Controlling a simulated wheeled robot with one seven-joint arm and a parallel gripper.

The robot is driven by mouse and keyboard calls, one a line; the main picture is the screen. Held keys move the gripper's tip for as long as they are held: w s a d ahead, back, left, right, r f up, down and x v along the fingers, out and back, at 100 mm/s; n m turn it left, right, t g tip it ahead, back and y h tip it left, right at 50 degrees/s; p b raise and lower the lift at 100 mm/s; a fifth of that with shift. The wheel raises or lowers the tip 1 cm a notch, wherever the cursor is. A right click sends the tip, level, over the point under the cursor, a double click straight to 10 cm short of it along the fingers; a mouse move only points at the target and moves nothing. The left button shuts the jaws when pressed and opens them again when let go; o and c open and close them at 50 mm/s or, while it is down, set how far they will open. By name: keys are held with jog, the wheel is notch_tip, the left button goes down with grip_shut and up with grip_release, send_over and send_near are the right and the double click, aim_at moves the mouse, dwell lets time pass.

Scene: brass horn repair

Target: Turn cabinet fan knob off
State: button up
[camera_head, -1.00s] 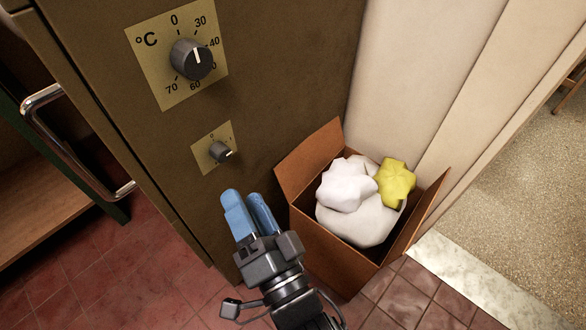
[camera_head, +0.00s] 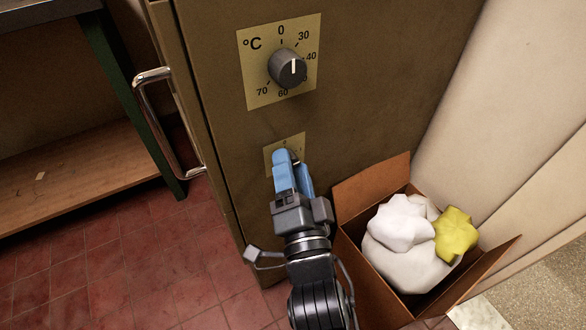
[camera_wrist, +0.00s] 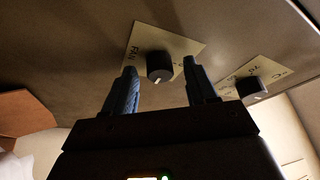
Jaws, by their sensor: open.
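The fan knob (camera_wrist: 160,67) is a small dark round knob on a pale plate marked FAN (camera_wrist: 140,42) on the brown cabinet (camera_head: 225,110). In the wrist view its light pointer mark faces the lower edge of the picture. My gripper (camera_wrist: 159,74) is open, with one blue finger on each side of the knob; I cannot tell whether they touch it. In the head view my gripper (camera_head: 294,168) covers the knob, and only part of its plate (camera_head: 271,158) shows.
A larger temperature knob (camera_head: 287,68) sits above on its own plate, also in the wrist view (camera_wrist: 249,87). A cardboard box (camera_head: 372,186) with white and yellow bags stands close at right. A metal handle (camera_head: 152,115) juts out at left, near a bench.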

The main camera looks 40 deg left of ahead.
jog(key=c, duration=1.1)
jog(key=shift+o, duration=0.2)
jog(key=shift+p, duration=0.35)
jog(key=n+g+y+p, duration=0.1)
jog(key=n+g+y, duration=0.1)
jog(key=n, duration=0.4)
jog(key=n+g+y+p, duration=0.2)
jog(key=n, duration=0.4)
jog(key=w+n+g+y+p, duration=0.1)
jog(key=n+g+y+p, duration=0.1)
jog(key=n, duration=0.4)
jog(key=shift+d+f+n, duration=0.15)
jog(key=shift+d+n, duration=0.05)
jog(key=shift+n, duration=0.2)
jog(key=shift+n+g+p, duration=0.2)
jog(key=shift+n+g, duration=0.7)
jog(key=shift+n, duration=0.65)
jog(key=shift+n+g+p, duration=0.15)
jog(key=shift+n+g, duration=0.75)
jog(key=shift+n, duration=0.95)
